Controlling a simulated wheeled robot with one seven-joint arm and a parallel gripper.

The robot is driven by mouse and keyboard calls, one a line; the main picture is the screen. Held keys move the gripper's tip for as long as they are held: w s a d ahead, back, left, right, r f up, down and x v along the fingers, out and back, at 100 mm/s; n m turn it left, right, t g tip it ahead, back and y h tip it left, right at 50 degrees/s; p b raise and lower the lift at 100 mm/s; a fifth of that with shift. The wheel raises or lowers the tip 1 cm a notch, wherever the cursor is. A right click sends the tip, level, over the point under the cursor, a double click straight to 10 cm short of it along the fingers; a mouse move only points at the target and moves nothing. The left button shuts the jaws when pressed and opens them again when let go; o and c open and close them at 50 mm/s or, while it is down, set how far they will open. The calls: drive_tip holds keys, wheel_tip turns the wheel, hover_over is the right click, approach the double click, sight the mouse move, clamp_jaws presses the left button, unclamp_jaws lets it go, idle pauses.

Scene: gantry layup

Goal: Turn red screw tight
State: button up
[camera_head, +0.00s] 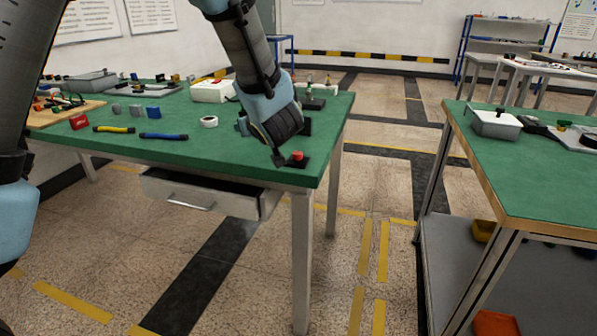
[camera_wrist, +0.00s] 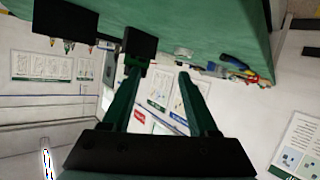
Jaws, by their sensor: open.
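The red screw (camera_head: 297,156) stands on a small black base (camera_head: 293,164) near the front right corner of the green table. In the head view my gripper (camera_head: 278,158) points down just left of the red screw; whether it touches the screw cannot be told. In the wrist view my gripper (camera_wrist: 160,70) has its two fingers spread, with nothing seen between them. A black block (camera_wrist: 140,43) shows at the left fingertip in that view. The red screw cannot be made out in the wrist view.
The green table (camera_head: 225,150) also holds blue pliers (camera_head: 163,136), yellow pliers (camera_head: 114,129), a white tape roll (camera_head: 209,121) and a white box (camera_head: 213,91). Its drawer (camera_head: 205,193) is partly open. A second green table (camera_head: 545,180) stands right, across a clear floor gap.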

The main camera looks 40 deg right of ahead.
sight(301, 156)
drive_tip(key=s+d+f+t+b, duration=0.1)
drive_tip(key=s, duration=0.3)
drive_tip(key=s+d+f+t+b, duration=0.1)
drive_tip(key=s+d, duration=0.1)
drive_tip(key=s, duration=0.2)
drive_tip(key=s+d+f+y+b, duration=0.1)
drive_tip(key=s+d+f+b, duration=0.1)
drive_tip(key=s, duration=0.2)
drive_tip(key=shift+s+d+f+n+t, duration=0.1)
drive_tip(key=shift+s+n+t, duration=0.05)
drive_tip(key=shift+n+t, duration=0.2)
drive_tip(key=s+f+t+y+b, duration=0.1)
drive_tip(key=s+t+y+b, duration=0.1)
drive_tip(key=s, duration=0.7)
drive_tip(key=shift+n, duration=0.25)
drive_tip(key=w, duration=1)
drive_tip(key=shift+w+d+f, duration=0.1)
drive_tip(key=shift+w+f, duration=0.05)
drive_tip(key=shift+c, duration=0.3)
clamp_jaws()
